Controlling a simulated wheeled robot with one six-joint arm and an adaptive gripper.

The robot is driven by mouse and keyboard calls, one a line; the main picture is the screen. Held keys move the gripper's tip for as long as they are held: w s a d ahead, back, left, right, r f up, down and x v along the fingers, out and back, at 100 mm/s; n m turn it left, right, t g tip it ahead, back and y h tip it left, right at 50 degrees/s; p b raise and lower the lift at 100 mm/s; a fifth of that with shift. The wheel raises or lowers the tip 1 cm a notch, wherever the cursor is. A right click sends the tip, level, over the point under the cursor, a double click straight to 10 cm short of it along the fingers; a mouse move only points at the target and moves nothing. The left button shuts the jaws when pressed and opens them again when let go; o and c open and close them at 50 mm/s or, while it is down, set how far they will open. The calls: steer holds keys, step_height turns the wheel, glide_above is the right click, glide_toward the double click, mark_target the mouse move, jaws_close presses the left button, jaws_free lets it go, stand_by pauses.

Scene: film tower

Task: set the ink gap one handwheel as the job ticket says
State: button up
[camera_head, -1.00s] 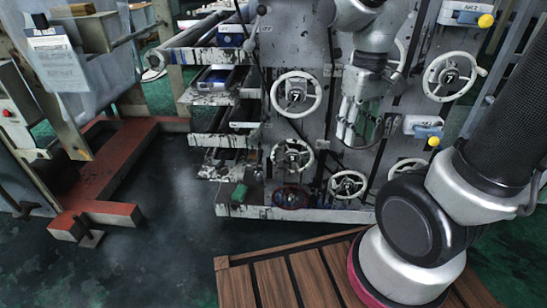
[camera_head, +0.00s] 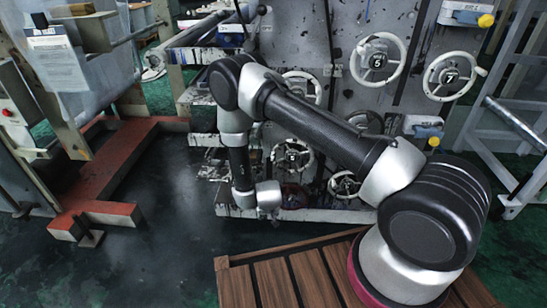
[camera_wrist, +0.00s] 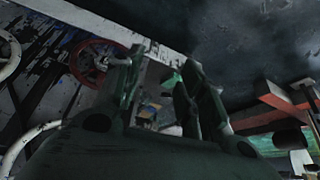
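White handwheels are on the grey machine face. One shows a 6 (camera_head: 378,60), one a 7 (camera_head: 449,76); others sit at centre (camera_head: 301,84) and lower down (camera_head: 291,156), partly behind my arm. A small red handwheel (camera_wrist: 92,62) is left of my gripper in the wrist view. I cannot tell which is ink gap one. A white printed sheet (camera_head: 58,62), perhaps the job ticket, hangs at left; its text is too small to read. My gripper (camera_wrist: 165,75) has its fingers apart with nothing visible between them. In the head view it is hidden or unclear beyond my wrist.
A red-brown floor frame (camera_head: 118,165) stands at left. Dark floor (camera_head: 170,235) between it and the machine is clear. A wooden slatted platform (camera_head: 285,280) lies in front. A pale ladder-like frame (camera_head: 500,120) stands at right.

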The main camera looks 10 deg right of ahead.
step_height(320, 180, down, 2)
steer(key=w+d+f+t+h, duration=0.1)
steer(key=w+d+t, duration=0.1)
steer(key=m+t+h, duration=0.4)
steer(key=t, duration=0.6)
glide_toward(274, 156)
steer(key=w+f, duration=0.1)
steer(key=w, duration=0.3)
steer(key=shift+d+r, duration=0.1)
steer(key=shift+d, duration=0.45)
steer(key=x, duration=0.7)
steer(key=shift+w+a, duration=0.1)
jaws_close()
